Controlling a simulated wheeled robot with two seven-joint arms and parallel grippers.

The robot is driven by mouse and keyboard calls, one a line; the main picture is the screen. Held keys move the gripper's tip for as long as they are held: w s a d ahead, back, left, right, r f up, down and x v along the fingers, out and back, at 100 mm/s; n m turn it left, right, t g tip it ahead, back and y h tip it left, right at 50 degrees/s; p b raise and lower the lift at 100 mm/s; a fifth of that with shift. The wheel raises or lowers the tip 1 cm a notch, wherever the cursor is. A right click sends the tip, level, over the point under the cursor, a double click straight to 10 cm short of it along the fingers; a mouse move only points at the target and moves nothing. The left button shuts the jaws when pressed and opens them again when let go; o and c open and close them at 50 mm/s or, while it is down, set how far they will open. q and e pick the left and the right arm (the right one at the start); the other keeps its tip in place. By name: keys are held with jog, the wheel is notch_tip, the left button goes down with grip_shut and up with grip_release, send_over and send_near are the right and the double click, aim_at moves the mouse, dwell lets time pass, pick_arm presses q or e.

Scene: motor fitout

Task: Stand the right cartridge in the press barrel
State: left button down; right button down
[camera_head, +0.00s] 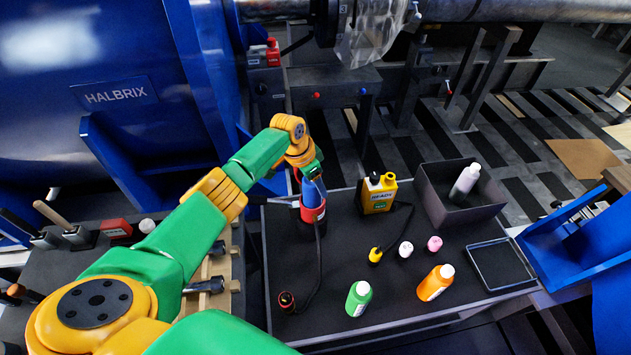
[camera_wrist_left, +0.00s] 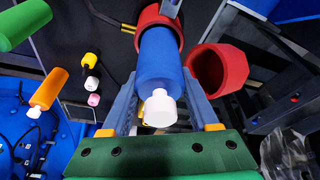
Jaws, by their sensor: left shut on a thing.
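A blue cartridge (camera_head: 313,193) with a white nozzle stands roughly upright at the red-rimmed press barrel (camera_head: 312,213). My left gripper (camera_head: 311,174) is shut on it from above. In the left wrist view the blue cartridge (camera_wrist_left: 160,60) lies between the two fingers of the gripper (camera_wrist_left: 161,78), white nozzle toward the camera. Its far end is at the red rim (camera_wrist_left: 160,18); how deep it sits is hidden. My right gripper is out of view.
A yellow-black unit (camera_head: 379,193) stands right of the barrel. A dark bin (camera_head: 440,205) holds a white-capped bottle (camera_head: 465,182). Yellow (camera_head: 375,254), white (camera_head: 405,249) and pink (camera_head: 434,243) small caps lie mid-table. A shallow tray (camera_head: 500,264) lies at right. A cable crosses the left side.

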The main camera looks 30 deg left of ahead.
aim_at(316, 192)
pick_arm(q)
jog(key=shift+f+b, duration=1.65)
jog(key=shift+f, duration=0.25)
jog(key=shift+c, duration=0.3)
grip_release()
jog(key=shift+s+r, duration=0.1)
